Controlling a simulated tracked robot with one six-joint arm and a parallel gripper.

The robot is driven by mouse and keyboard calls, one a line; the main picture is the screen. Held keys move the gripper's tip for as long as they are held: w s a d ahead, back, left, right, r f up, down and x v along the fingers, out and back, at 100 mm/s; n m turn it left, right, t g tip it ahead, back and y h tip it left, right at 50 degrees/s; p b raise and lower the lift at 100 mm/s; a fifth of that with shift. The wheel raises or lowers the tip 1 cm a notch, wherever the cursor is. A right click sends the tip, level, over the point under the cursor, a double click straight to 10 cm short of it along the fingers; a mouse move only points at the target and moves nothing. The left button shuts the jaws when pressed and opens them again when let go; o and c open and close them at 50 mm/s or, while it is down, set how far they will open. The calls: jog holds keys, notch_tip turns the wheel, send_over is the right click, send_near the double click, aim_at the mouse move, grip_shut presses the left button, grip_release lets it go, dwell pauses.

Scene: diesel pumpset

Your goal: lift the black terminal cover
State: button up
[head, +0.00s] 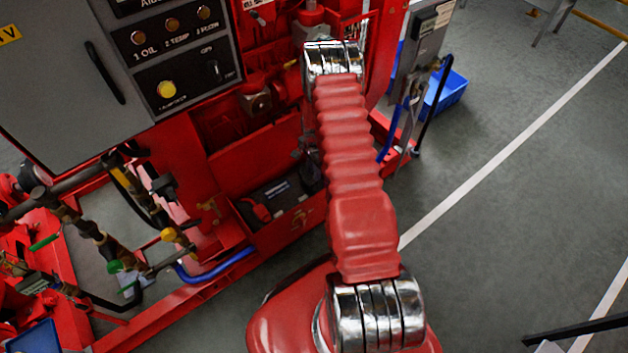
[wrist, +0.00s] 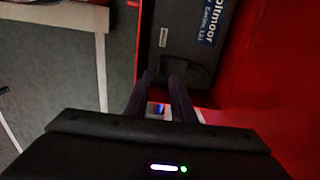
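The black terminal cover (wrist: 196,73) appears in the wrist view as a dark rounded shape on the near end of the battery (wrist: 185,40). It is dark on dark, so its edges are hard to make out. My gripper (wrist: 160,78) reaches to that end of the battery, its two dark fingers apart with a narrow gap and nothing seen held between them. The right fingertip overlaps the cover in the picture; I cannot tell if they touch. In the head view the battery (head: 280,193) sits low in the red frame, and my arm hides the gripper.
A red terminal cover (head: 261,212) shows at the battery's left end in the head view. Red panels (wrist: 262,70) rise close beside the battery. A grey control cabinet (head: 60,75) stands at upper left. A blue crate (head: 446,92) is behind; the floor to the right is open.

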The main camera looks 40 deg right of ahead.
aim_at(314, 183)
jog(key=shift+f, duration=3.1)
jog(key=shift+c, duration=0.2)
grip_shut()
